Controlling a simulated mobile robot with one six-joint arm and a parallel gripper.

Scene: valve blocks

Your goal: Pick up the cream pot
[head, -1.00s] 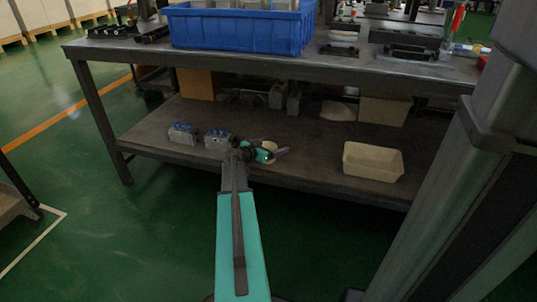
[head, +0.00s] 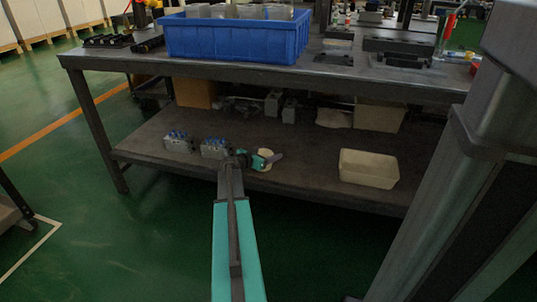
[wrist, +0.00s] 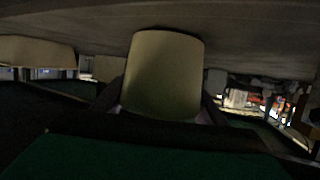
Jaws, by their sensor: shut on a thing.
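The cream pot (wrist: 165,75) fills the middle of the wrist view, a plain tapered tub between my two dark fingers. My gripper (wrist: 160,108) is shut on it. In the head view the cream pot (head: 265,153) is a small pale patch at the lower shelf, mostly hidden behind my gripper (head: 274,159). The shelf surface runs along the top of the wrist view, close to the pot's far end. I cannot tell whether the pot touches the shelf.
Two grey valve blocks with blue tops (head: 215,149) sit left of my gripper on the lower shelf (head: 310,175). A cream rectangular bin (head: 369,168) stands to the right. The tabletop with a blue crate (head: 235,40) is above. Shelf between pot and bin is clear.

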